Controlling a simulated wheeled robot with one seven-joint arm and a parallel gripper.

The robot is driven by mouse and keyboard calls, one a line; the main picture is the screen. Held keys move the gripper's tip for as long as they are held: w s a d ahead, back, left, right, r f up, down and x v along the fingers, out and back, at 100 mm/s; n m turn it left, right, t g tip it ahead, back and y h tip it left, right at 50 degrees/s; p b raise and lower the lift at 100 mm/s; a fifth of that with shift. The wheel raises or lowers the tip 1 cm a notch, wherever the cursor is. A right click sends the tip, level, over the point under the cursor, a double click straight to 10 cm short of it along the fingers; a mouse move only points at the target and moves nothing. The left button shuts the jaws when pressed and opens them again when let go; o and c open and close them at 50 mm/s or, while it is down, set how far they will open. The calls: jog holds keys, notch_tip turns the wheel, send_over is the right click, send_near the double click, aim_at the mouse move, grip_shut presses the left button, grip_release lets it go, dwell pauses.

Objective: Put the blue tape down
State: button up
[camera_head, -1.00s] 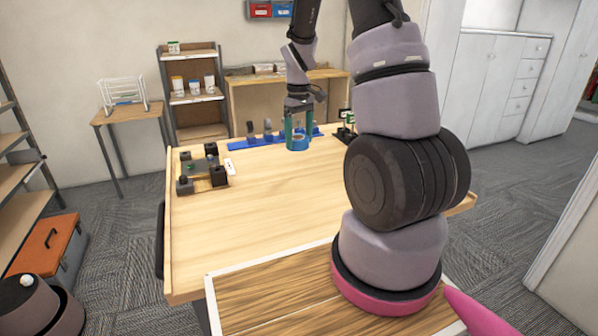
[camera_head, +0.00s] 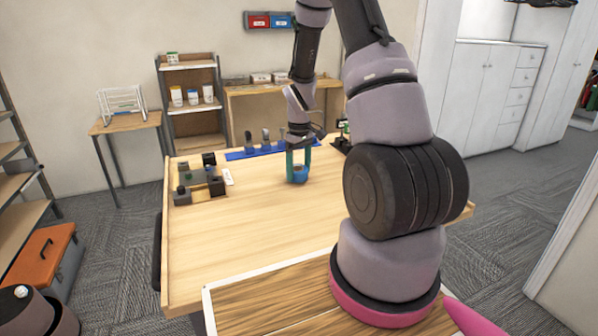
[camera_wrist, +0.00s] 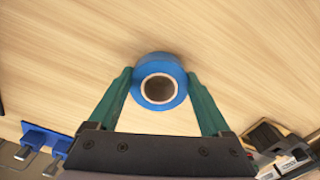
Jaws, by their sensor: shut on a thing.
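The blue tape (camera_head: 298,175) is a small roll with a pale core, and it sits between the green fingers of my gripper (camera_head: 299,168) over the wooden table. In the wrist view the tape (camera_wrist: 159,82) lies between the two green fingertips of my gripper (camera_wrist: 159,85), its round opening facing the camera. My gripper is shut on the tape. I cannot tell whether the tape's underside touches the table top (camera_head: 240,220).
A blue strip with upright tools (camera_head: 265,148) lies along the table's back edge. Dark blocks on a small wooden fixture (camera_head: 200,185) stand at the left, beside a white label (camera_head: 228,177). The table's middle and front are clear.

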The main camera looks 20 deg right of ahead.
jog(key=shift+f, duration=0.35)
jog(key=shift+f, duration=0.2)
jog(key=o, duration=1.2)
jog(key=shift+r, duration=0.15)
jog(key=s+a+r+m+t, duration=0.1)
jog(key=s+r, duration=0.1)
jog(key=r, duration=0.9)
jog(key=s+a+r+m+t, duration=0.1)
jog(key=s+a+r, duration=0.1)
jog(key=r, duration=0.9)
jog(key=s+a+r+m+t, duration=0.1)
jog(key=s+a+r+m, duration=0.1)
jog(key=s+r, duration=0.2)
jog(key=s+a+r+m+t+y, duration=0.1)
jog(key=s+a+r+m+t, duration=0.1)
jog(key=s+r, duration=0.3)
jog(key=s+a+r+m+t+y, duration=0.1)
jog(key=s+r, duration=0.3)
jog(key=s, duration=0.6)
jog(key=shift+a+r+m+t, duration=0.35)
jog(key=shift+a+m+t, duration=0.15)
jog(key=shift+m, duration=0.3)
